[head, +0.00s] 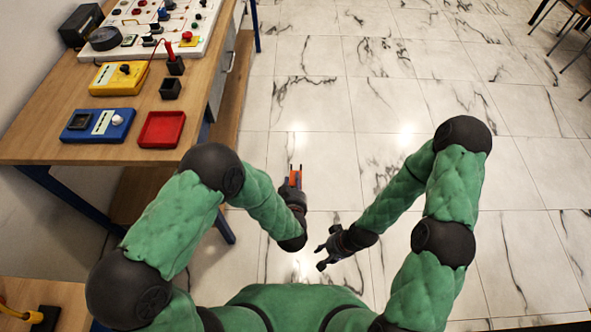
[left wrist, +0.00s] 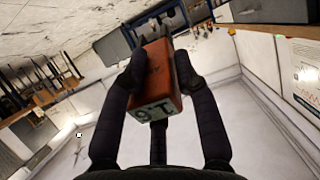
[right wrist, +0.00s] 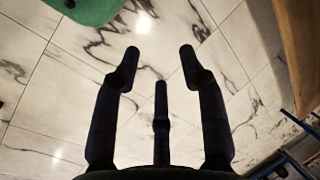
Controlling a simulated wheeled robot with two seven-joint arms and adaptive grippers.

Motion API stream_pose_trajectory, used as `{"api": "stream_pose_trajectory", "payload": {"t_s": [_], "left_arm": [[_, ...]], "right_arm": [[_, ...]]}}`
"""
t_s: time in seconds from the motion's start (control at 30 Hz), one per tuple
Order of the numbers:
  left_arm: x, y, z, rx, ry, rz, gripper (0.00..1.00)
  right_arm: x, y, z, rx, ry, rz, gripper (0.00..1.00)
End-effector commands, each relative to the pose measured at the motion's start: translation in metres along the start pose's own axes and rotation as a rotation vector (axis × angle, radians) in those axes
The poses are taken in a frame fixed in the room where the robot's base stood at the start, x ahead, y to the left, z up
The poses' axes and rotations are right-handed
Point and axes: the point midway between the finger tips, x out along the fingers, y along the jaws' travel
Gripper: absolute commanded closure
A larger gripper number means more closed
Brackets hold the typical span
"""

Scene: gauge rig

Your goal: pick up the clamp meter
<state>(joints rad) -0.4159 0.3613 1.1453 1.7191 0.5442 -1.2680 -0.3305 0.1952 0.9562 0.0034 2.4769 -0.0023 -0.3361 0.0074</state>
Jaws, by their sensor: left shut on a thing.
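My left gripper (head: 295,188) is shut on an orange-red block-shaped thing, which I take to be the clamp meter (head: 296,173). It is held up over the floor, to the right of the workbench. In the left wrist view the clamp meter (left wrist: 157,72) sits between the two fingers, and its near end has a pale face with dark digits, seen turned over. The far end is hard to make out. My right gripper (head: 322,250) is lower and to the right in the head view. In the right wrist view its fingers (right wrist: 160,62) are apart with nothing between them.
The wooden workbench (head: 50,148) holds a yellow meter (head: 105,84), a blue meter (head: 118,132), an empty red tray (head: 161,130), a small black block (head: 171,89) and a white board (head: 190,43) with gauges. The marble floor beside it is clear.

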Motion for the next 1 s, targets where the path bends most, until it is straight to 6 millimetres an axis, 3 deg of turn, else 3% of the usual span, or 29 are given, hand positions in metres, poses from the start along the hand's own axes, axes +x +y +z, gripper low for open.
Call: {"api": "stream_pose_trajectory", "payload": {"t_s": [0.03, 0.1, 0.37, 0.6, 0.67, 0.73, 0.9, 1.0], "left_arm": [[0.000, 0.000, -0.001, 0.000, 0.001, 0.000, 1.00], [0.000, 0.000, -0.001, 0.000, 0.001, 0.000, 1.00], [0.000, 0.000, -0.001, 0.000, 0.001, 0.000, 1.00], [0.000, 0.000, -0.001, 0.000, 0.001, 0.000, 1.00], [0.000, 0.000, -0.001, 0.000, 0.001, 0.000, 1.00], [0.000, 0.000, -0.001, 0.000, 0.001, 0.000, 1.00], [0.000, 0.000, -0.001, 0.000, 0.001, 0.000, 1.00], [0.000, 0.000, -0.001, 0.000, 0.001, 0.000, 1.00]], "right_arm": [[-0.001, -0.003, -0.014, -0.004, 0.014, -0.001, 0.33], [-0.002, -0.009, -0.037, -0.008, 0.029, -0.004, 0.16], [-0.034, -0.047, -0.155, -0.023, 0.099, -0.013, 0.16], [-0.097, -0.099, -0.246, -0.042, 0.149, -0.012, 0.16], [-0.115, -0.119, -0.256, -0.062, 0.141, 0.000, 0.16], [-0.130, -0.143, -0.254, -0.089, 0.109, 0.029, 0.16], [-0.158, -0.186, -0.228, -0.155, 0.028, 0.150, 0.16], [-0.173, -0.202, -0.216, -0.177, 0.008, 0.223, 0.16]]}}
